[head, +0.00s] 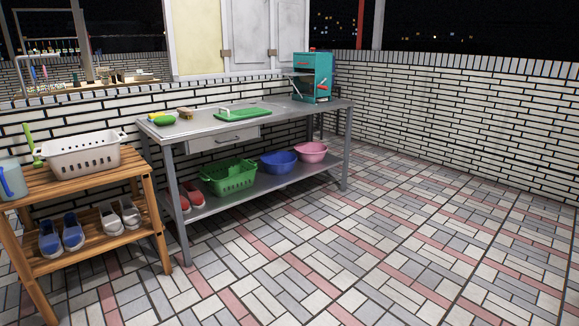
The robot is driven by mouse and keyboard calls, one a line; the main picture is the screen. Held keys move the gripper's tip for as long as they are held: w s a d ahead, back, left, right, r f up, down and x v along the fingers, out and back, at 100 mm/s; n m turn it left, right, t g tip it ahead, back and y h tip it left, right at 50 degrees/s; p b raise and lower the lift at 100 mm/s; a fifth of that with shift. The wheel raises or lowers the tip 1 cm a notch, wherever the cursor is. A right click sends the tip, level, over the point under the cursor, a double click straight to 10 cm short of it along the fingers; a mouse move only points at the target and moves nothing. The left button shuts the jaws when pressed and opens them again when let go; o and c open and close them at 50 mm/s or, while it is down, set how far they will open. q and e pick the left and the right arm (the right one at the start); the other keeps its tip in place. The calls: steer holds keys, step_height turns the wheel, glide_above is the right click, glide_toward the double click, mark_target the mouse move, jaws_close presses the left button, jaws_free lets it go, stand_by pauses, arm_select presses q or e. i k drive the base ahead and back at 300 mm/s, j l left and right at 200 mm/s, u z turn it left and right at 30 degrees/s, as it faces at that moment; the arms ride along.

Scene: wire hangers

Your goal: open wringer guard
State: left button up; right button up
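A teal box-shaped machine (319,68), which looks like the wringer, stands upright at the far right end of the grey metal table (285,111). Its front has a dark opening with a light plate or shelf at its left side, and small red parts at its front right. A small red part is also on top. It is too small in the view to tell which part is the guard or how it stands. Neither of my grippers is in view.
A drawer (228,139) is under the tabletop. A green crate (229,178), blue basin (279,162) and pink basin (312,152) sit on its lower shelf. A wooden rack (90,180) with a white basket (82,155) and shoes stands left. The tiled floor (390,240) is clear.

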mark_target(300, 60)
steer(key=i+l+z, duration=0.1)
steer(key=i+z, duration=0.15)
steer(key=i, duration=2.65)
